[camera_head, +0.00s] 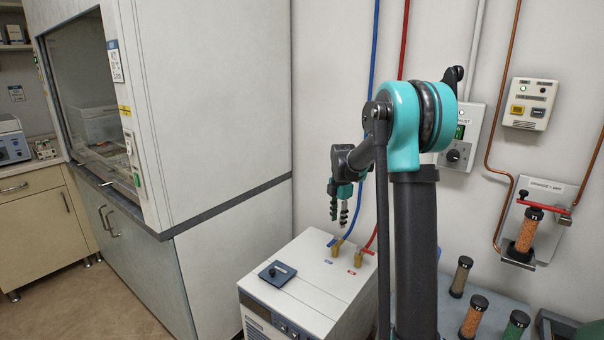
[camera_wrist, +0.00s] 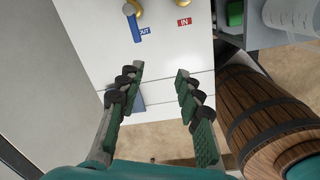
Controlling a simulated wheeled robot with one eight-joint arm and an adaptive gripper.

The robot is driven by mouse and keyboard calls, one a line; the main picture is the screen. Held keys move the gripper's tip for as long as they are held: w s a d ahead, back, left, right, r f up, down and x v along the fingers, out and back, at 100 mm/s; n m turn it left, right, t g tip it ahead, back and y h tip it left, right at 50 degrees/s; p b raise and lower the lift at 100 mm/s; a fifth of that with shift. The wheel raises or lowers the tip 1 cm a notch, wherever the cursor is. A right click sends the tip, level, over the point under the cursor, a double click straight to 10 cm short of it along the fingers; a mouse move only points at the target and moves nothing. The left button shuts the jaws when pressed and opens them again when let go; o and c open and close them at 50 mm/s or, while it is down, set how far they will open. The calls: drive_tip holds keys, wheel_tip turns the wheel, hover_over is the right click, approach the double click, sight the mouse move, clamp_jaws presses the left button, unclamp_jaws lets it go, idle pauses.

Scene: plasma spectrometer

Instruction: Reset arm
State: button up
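My gripper (camera_head: 340,212) hangs pointing down above the white boxy unit (camera_head: 310,278), near the hose fittings at its back. In the wrist view my gripper (camera_wrist: 160,78) has its two green and black fingers spread apart with nothing between them. The unit's white top (camera_wrist: 165,65) lies below the fingers. A blue OUT label (camera_wrist: 138,28) and a red IN label (camera_wrist: 184,21) show beside the brass fittings. My arm rises at the right of centre in the head view and bends over toward the unit.
A fume hood (camera_head: 190,110) stands at left. A blue hose (camera_head: 372,80) and a red hose (camera_head: 404,40) run down the wall. Several capped cartridges (camera_head: 474,316) stand at lower right; another (camera_head: 528,232) is in a wall holder. A wooden barrel (camera_wrist: 262,115) stands beside the unit.

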drive_tip(key=s+d+f+m+t, duration=0.1)
drive_tip(key=s+f+m, duration=0.1)
drive_tip(key=s+m, duration=0.5)
drive_tip(key=s+d+f+m+t, duration=0.1)
drive_tip(key=s+m, duration=0.7)
drive_tip(key=s, duration=0.8)
drive_tip(key=s+d+f+m+t, duration=0.1)
drive_tip(key=s+f+m, duration=0.2)
drive_tip(key=s+m, duration=0.5)
drive_tip(key=s, duration=0.3)
drive_tip(key=shift+s+d+f, duration=0.25)
drive_tip(key=shift+s+f, duration=0.1)
drive_tip(key=shift+s, duration=0.05)
